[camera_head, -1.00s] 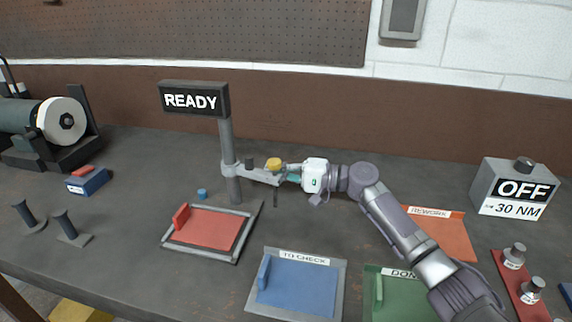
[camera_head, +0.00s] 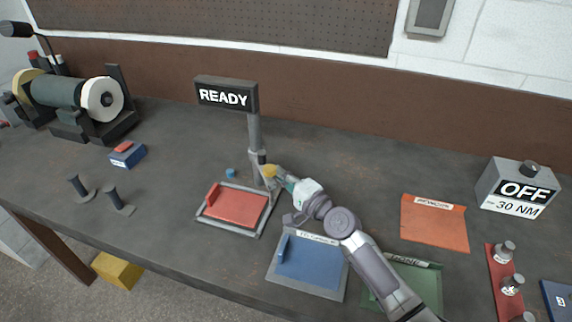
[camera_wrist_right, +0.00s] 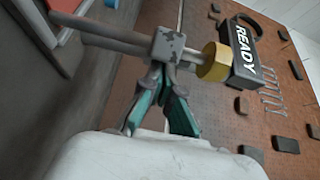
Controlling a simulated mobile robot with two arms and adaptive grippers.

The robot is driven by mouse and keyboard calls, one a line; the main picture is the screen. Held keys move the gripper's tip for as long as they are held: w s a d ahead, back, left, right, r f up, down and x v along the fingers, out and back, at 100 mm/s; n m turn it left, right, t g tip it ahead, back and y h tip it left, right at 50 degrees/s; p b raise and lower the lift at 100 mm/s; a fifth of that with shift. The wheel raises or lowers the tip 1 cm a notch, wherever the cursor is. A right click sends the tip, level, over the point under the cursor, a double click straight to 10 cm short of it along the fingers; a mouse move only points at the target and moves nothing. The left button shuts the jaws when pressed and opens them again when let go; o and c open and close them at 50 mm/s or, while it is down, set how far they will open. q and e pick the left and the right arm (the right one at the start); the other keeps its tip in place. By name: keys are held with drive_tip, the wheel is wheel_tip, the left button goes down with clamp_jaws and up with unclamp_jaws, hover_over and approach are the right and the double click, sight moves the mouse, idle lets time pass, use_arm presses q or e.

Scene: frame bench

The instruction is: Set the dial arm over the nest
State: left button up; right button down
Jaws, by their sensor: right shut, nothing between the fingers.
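The dial arm (camera_head: 263,180) is a short grey arm on the grey post under the READY sign, with a yellow knob (camera_head: 269,171). It points toward the front, near the back right corner of the nest (camera_head: 261,234), a grey frame around a red plate. My right gripper (camera_head: 283,177) is shut and empty, close against the dial arm's right side and partly hiding it. In the right wrist view its teal fingers (camera_wrist_right: 160,92) meet just below the arm's grey block (camera_wrist_right: 167,45), beside the yellow knob (camera_wrist_right: 213,63). Whether they touch is unclear. My left gripper is out of view.
The READY sign (camera_head: 226,96) tops the post. A blue TO CHECK tray (camera_head: 343,285), a green tray (camera_head: 425,285) and an orange REWORK tray (camera_head: 435,222) lie to the right. A small blue piece (camera_head: 230,173) stands behind the nest.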

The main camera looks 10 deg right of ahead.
sight(268, 186)
drive_tip(key=a, duration=0.2)
drive_tip(key=s+a+p, duration=0.1)
drive_tip(key=a, duration=0.2)
drive_tip(key=shift+s, duration=0.15)
drive_tip(key=shift+a, duration=1.1)
